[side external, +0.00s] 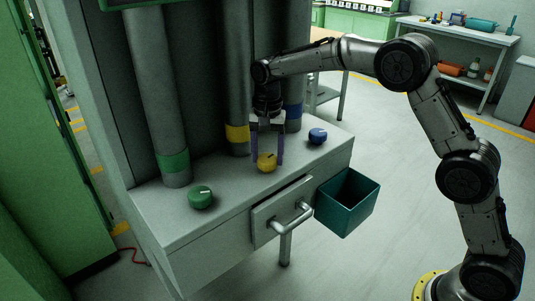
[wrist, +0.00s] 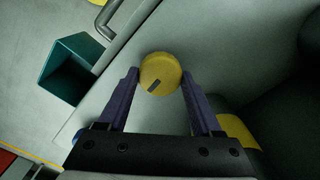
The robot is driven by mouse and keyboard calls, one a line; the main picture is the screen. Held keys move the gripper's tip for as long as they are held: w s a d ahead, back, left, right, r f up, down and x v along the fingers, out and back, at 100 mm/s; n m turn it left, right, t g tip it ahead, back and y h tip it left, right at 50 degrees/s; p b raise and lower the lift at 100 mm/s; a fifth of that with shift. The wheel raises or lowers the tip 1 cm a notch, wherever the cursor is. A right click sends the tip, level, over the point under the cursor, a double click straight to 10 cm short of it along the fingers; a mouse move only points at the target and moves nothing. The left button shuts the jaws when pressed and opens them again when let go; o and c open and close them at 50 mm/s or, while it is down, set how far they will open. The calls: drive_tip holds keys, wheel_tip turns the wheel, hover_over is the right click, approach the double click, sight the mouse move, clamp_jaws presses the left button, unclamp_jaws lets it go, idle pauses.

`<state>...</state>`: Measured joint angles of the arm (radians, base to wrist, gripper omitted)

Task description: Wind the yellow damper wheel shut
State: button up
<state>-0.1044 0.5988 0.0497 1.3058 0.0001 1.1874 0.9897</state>
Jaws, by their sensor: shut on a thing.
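The yellow damper wheel (side external: 266,163) is a round knob on the grey bench top, in front of the pipe with the yellow band (side external: 237,138). In the wrist view the yellow wheel (wrist: 160,74) shows a dark mark near its lower edge. My gripper (side external: 267,160) points down over it from above. Its two purple fingers (wrist: 160,78) are at either side of the wheel and closed on it. The wheel's underside is hidden.
A green wheel (side external: 200,197) stands to the left and a blue wheel (side external: 318,136) to the right on the same top. A drawer with a bar handle (side external: 292,221) and a teal open bin (side external: 346,202) are at the front. Thick pipes rise close behind the wheels.

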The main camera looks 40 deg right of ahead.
sight(267, 158)
drive_tip(key=n, duration=0.8)
drive_tip(key=shift+n, duration=0.4)
drive_tip(key=n, duration=0.4)
drive_tip(key=shift+a+n, duration=0.1)
drive_tip(key=shift+n, duration=1.9)
drive_tip(key=o, duration=1.4)
drive_tip(key=shift+c, duration=0.2)
wheel_tip(267, 158, up, 14)
